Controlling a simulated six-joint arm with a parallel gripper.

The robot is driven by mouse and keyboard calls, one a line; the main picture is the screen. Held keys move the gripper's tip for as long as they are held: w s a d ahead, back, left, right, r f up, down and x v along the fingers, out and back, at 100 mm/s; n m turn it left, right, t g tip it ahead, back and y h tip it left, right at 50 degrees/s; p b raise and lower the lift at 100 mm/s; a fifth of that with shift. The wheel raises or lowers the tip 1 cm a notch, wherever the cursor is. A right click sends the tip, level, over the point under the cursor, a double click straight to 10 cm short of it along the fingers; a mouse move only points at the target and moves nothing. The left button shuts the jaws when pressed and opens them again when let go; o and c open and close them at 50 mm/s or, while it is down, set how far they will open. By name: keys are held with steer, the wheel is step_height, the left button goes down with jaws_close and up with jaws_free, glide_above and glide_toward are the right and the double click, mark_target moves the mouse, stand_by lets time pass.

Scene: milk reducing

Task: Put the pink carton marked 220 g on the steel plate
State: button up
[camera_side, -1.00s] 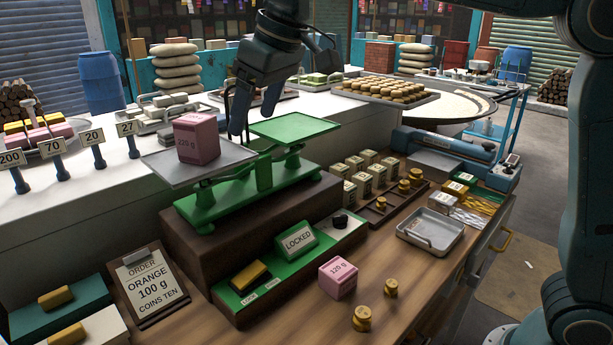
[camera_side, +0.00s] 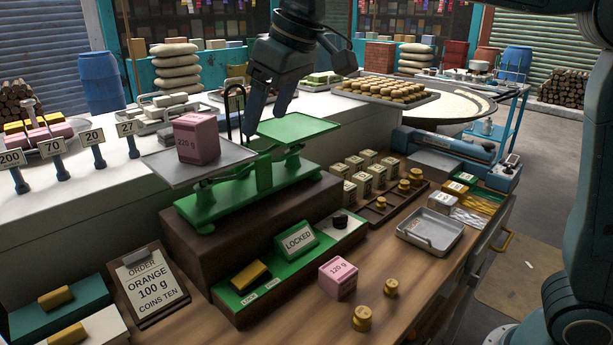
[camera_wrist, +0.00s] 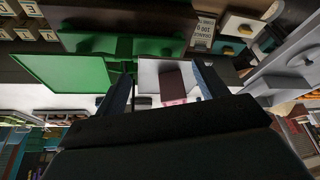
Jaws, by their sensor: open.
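The pink carton marked 220 g (camera_side: 196,139) stands upright on the steel plate (camera_side: 160,168), the left pan of the green balance scale (camera_side: 262,177). The carton also shows in the wrist view (camera_wrist: 173,82), on the steel plate (camera_wrist: 149,75). My gripper (camera_side: 264,130) is open and empty, above the scale and to the right of the carton, apart from it. In the wrist view its two fingers (camera_wrist: 163,85) show, with the carton beyond them and nothing held between them.
The green right pan (camera_side: 292,128) is empty, close to my fingers. A second pink carton marked 120 g (camera_side: 338,278) and brass weights (camera_side: 362,318) stand on the wooden counter. A green block reading LOCKED (camera_side: 297,240) sits before the scale. A metal tray (camera_side: 431,235) lies right.

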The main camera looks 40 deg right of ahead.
steer(key=s+d+f+m, duration=0.1)
steer(key=s+d+f, duration=0.3)
steer(key=s, duration=0.5)
steer(key=s+d+f+m+t+h, duration=0.1)
steer(key=s+d+f+m, duration=0.1)
steer(key=s+d+f, duration=0.2)
steer(key=s+d+f+m, duration=0.1)
steer(key=s+d+f, duration=0.3)
steer(key=s, duration=0.9)
steer(key=d, duration=0.3)
steer(key=shift+s+d+f+h, duration=0.25)
steer(key=shift+s+d+h, duration=0.05)
steer(key=shift+s+h, duration=0.1)
